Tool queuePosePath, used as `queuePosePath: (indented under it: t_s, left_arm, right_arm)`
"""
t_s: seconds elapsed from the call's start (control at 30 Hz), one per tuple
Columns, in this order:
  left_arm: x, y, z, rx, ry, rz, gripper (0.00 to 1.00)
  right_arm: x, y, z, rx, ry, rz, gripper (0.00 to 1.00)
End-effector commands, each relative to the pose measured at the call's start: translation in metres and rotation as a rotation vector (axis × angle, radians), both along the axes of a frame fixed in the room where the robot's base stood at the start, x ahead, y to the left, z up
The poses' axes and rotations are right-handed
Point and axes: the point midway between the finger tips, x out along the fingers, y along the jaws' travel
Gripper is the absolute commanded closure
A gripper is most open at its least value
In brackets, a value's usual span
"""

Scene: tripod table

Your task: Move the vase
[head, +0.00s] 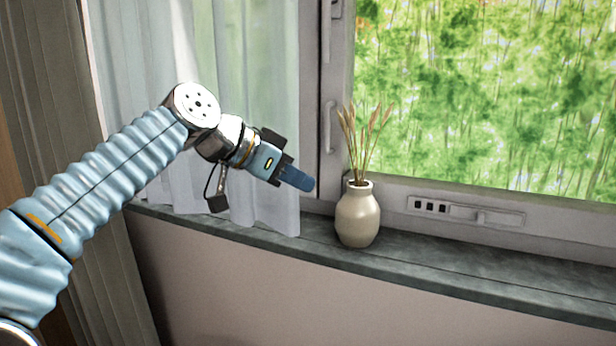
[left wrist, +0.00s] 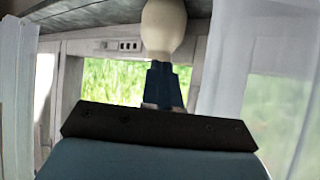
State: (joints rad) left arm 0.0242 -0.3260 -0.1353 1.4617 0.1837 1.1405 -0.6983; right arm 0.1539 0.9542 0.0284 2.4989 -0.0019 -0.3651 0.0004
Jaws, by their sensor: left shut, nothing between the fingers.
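The cream vase (head: 358,216) stands upright on the dark windowsill, with several dried stalks (head: 362,140) in it. My left gripper (head: 308,184) is to the left of the vase, near the height of its neck, with its blue fingers shut and empty. In the head view a small gap shows between the fingertips and the vase. In the left wrist view the vase (left wrist: 164,28) appears upside down beyond the shut fingers (left wrist: 162,84), which overlap its neck. The stalks are hidden there. My right gripper is in neither view.
The dark stone windowsill (head: 470,277) is clear to the right of the vase. A sheer curtain (head: 270,100) hangs behind my left arm. The window frame, with a handle (head: 329,127) and a vent strip (head: 465,211), stands behind the vase.

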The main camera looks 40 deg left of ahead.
Motion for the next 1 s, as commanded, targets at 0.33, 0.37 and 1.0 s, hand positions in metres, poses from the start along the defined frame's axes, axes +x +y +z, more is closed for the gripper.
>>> queuePosePath:
  t_s: [0.33,0.37,1.0]
  left_arm:
    - [0.070,-0.026,0.001,-0.001,0.002,0.000,1.00]
    - [0.075,-0.028,0.001,0.001,0.003,-0.001,1.00]
    - [0.088,-0.033,-0.018,0.000,0.003,0.000,1.00]
  right_arm:
    - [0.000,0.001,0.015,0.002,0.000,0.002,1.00]
    - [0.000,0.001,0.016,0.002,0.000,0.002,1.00]
    - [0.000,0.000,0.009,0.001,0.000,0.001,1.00]
